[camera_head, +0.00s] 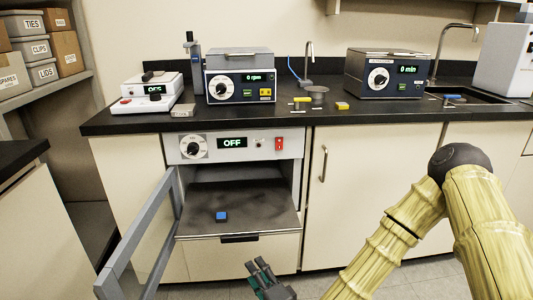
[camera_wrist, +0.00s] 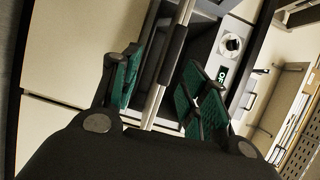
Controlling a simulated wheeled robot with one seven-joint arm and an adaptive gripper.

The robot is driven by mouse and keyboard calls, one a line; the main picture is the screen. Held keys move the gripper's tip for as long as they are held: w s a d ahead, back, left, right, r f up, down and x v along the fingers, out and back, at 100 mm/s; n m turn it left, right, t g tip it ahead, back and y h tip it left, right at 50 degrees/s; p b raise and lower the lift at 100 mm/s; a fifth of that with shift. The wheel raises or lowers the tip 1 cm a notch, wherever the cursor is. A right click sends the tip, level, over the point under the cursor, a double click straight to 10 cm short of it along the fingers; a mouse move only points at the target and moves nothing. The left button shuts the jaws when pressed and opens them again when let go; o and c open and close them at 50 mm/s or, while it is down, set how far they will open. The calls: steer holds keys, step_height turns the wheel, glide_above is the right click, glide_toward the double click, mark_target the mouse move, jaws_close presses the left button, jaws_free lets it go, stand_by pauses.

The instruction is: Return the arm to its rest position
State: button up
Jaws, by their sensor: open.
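My gripper (camera_head: 262,276) is low in front of the open oven, at the bottom of the head view. Its green-padded fingers (camera_wrist: 157,85) are apart in the wrist view, with nothing held between them. My arm bends down from the right side of the head view, in pale yellow-green links with a dark elbow. A blue block (camera_head: 221,216) lies on the oven's dark shelf (camera_head: 262,197), apart from the gripper.
The oven door (camera_head: 143,240) stands open to the left, and the oven panel (camera_head: 235,145) reads OFF. The black counter (camera_head: 330,117) above carries several instruments, including a 0 rpm unit (camera_head: 239,87) and a 0 min unit (camera_head: 384,77). Storage boxes (camera_head: 27,49) stand at left.

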steer(key=s+d+f+n+g+h, duration=0.2)
steer(key=s+d+f+n+g, duration=0.25)
steer(key=s+f, duration=0.45)
steer(key=s+d+f+n+g+h, duration=0.25)
steer(key=s+d+f+g, duration=0.35)
steer(key=f, duration=0.6)
steer(key=s+d+f+n+g+h, duration=0.2)
steer(key=s+d+f, duration=0.1)
steer(key=s+d, duration=0.5)
steer(key=s+d+f+n+g+h, duration=0.2)
steer(key=s+d+g, duration=0.1)
steer(key=s+d, duration=0.5)
step_height(320, 180, up, 27)
steer(key=p, duration=2.7)
steer(key=shift+s+a+r, duration=0.2)
steer(key=shift+s+a, duration=0.15)
steer(key=shift+a, duration=0.05)
